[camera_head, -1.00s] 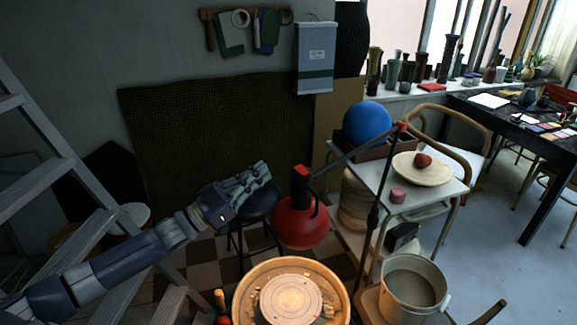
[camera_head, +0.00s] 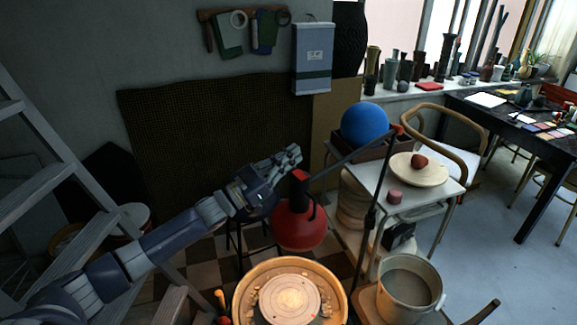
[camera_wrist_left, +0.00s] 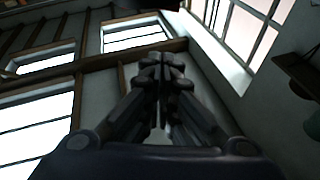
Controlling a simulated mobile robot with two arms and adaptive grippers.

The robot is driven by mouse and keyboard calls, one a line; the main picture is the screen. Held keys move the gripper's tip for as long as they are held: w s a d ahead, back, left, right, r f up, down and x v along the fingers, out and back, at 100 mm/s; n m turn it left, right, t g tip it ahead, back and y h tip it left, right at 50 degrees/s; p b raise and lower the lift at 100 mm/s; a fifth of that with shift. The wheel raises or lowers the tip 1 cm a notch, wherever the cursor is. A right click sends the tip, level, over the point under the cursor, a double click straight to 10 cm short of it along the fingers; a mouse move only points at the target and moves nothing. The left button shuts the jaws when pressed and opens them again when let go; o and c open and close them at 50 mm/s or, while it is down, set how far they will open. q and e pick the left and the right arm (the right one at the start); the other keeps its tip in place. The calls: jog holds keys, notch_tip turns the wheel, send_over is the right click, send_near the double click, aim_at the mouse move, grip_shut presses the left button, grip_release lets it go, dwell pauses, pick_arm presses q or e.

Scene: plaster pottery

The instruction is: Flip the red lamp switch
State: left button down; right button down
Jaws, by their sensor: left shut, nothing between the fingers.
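The red lamp (camera_head: 299,226) hangs on a jointed black arm above the pottery wheel in the head view, with a red cap (camera_head: 299,177) on top. I cannot make out a separate switch on it. My left gripper (camera_head: 293,154) is shut and empty, its tips just above the red cap in the picture. Whether the tips touch the lamp cannot be told. In the left wrist view the shut fingers (camera_wrist_left: 167,62) point up toward windows and wall, and the lamp does not show. My right gripper is not in view.
The pottery wheel (camera_head: 249,297) stands below the lamp. A bucket (camera_head: 408,309) is to its right. A wooden ladder (camera_head: 46,139) stands at left.

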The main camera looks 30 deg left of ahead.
aim_at(300, 175)
pick_arm(q)
jog(key=shift+a+f, duration=0.15)
jog(key=shift+f, duration=0.9)
jog(key=shift+a+f, duration=0.15)
jog(key=shift+f, duration=0.85)
